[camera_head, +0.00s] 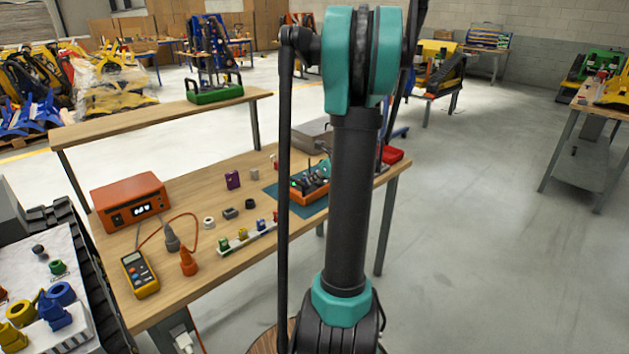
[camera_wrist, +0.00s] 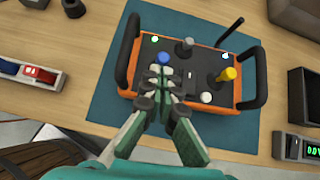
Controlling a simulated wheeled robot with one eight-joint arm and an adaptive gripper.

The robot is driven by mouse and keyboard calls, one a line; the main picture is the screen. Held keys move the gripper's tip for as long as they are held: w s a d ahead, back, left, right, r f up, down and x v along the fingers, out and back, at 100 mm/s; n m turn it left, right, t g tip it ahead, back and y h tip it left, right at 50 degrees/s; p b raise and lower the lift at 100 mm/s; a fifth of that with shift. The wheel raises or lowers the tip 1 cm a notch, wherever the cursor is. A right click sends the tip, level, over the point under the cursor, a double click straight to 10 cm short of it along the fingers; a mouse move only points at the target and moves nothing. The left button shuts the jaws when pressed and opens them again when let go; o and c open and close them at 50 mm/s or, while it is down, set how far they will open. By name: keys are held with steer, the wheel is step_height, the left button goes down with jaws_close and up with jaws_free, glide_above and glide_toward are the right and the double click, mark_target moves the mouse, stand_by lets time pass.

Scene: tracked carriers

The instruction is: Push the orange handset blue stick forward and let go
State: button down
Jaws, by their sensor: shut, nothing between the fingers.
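The orange handset (camera_wrist: 240,95) lies on a dark teal mat (camera_wrist: 103,92) in the wrist view, with black handles at its sides. The blue stick (camera_wrist: 163,58) shows its blue top just beyond my fingertips. My gripper (camera_wrist: 162,78) is shut with nothing between its fingers, over the near left part of the handset. Whether a fingertip touches the blue stick I cannot tell. In the head view the handset (camera_head: 314,190) is partly hidden behind my arm.
In the wrist view a white tray (camera_wrist: 28,78) with red and blue pieces lies at left. A device with a green display (camera_wrist: 300,148) and a dark box (camera_wrist: 303,95) stand at right. An orange box (camera_head: 130,199) and a yellow meter (camera_head: 139,274) are on the bench's left.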

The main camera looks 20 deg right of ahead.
mark_target(308, 188)
steer(key=shift+w+a+r+g+h, duration=0.35)
steer(key=shift+w+g, duration=0.15)
steer(key=shift+g, duration=0.3)
steer(key=shift+w+a+r+g+h, duration=0.15)
steer(key=shift+w+g+h, duration=0.4)
steer(key=shift+g, duration=0.45)
steer(key=shift+w, duration=0.25)
steer(key=shift+r, duration=0.2)
stand_by(0.3)
steer(key=shift+r, duration=0.65)
